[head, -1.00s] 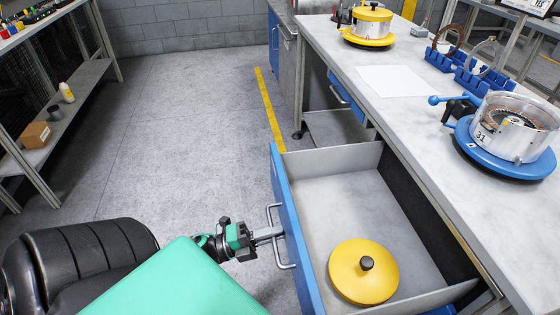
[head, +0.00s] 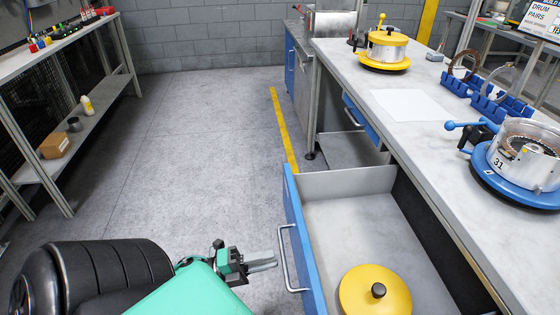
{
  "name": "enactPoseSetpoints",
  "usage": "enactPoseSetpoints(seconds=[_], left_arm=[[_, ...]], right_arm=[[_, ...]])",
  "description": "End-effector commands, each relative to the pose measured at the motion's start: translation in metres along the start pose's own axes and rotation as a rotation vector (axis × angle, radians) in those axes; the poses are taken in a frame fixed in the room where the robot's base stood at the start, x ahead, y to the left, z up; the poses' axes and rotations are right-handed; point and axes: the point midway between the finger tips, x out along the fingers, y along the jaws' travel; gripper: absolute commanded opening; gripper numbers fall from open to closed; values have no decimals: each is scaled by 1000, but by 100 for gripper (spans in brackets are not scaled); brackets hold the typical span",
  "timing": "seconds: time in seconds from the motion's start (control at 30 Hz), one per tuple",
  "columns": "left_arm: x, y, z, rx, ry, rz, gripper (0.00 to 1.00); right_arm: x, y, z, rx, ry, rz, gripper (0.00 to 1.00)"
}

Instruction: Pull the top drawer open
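The top drawer (head: 357,225) stands pulled out from the workbench, with a blue front (head: 303,245) and grey inside. A round yellow lid with a black knob (head: 376,292) lies in it. The metal bar handle (head: 287,258) is on the drawer's front. My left gripper (head: 272,262) is just left of the handle, its fingers pointing at it. The fingers look slightly apart with nothing between them, and they appear clear of the bar. My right gripper is not in view.
The workbench top (head: 400,145) carries a yellow-based drum (head: 388,52), a blue-based drum marked 31 (head: 520,165), blue racks (head: 490,95) and a white sheet (head: 408,104). A shelf unit (head: 85,135) stands at left. The floor (head: 190,150) between is clear.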

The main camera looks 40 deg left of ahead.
Motion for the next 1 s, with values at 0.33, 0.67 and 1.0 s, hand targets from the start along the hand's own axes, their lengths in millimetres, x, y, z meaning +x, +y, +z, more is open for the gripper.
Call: enactPoseSetpoints(seconds=[0.33, 0.67, 1.0], left_arm=[[-74, 1, 0, -1, -2, 2, 26], [-92, 0, 0, 0, 0, 0, 26], [-91, 0, 0, 0, 0, 0, 26]], right_arm=[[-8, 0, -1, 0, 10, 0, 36], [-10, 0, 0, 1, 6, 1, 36], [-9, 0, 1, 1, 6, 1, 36]])
